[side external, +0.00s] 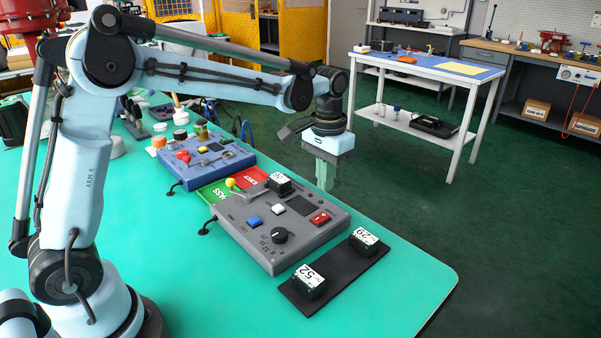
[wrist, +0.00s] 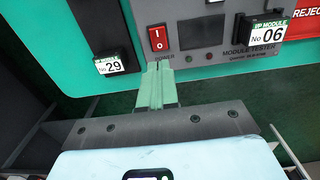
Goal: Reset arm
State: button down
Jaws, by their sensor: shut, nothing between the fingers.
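My gripper (side external: 324,186) hangs pointing down beyond the far edge of the grey module tester, to the right of module 06. Its pale green fingers are together and empty; they also show in the wrist view (wrist: 158,68), near the tester's red power switch (wrist: 158,38). Module 06 (side external: 278,183) sits on the tester (side external: 253,238) at its far end, and shows at upper right in the wrist view (wrist: 262,30). Module 29 (side external: 363,243) and module 52 (side external: 309,282) stand on a black tray (side external: 338,272). Module 29 also shows at left in the wrist view (wrist: 112,62).
Green PASS and red REJECT areas (side external: 250,181) lie between the tester and a blue instrument box (side external: 207,160). A yellow-knobbed lever (side external: 231,183) stands up from the tester. The teal bench (side external: 400,290) is clear near its right corner.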

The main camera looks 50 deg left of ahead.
jog(key=shift+r, duration=0.1)
jog(key=s+a+r+t, duration=0.1)
jog(key=s+t, duration=0.6)
jog(key=s, duration=0.9)
jog(key=shift+r, duration=0.4)
jog(key=shift+a, duration=0.1)
jog(key=w+r+g, duration=0.2)
jog(key=w+g, duration=0.1)
jog(key=w, duration=0.4)
jog(key=w+d+r+g, duration=0.1)
jog(key=w+r+g, duration=0.2)
jog(key=w, duration=0.3)
jog(key=shift+w+r+g, duration=0.15)
jog(key=shift+w+g, duration=0.25)
jog(key=shift+g, duration=0.1)
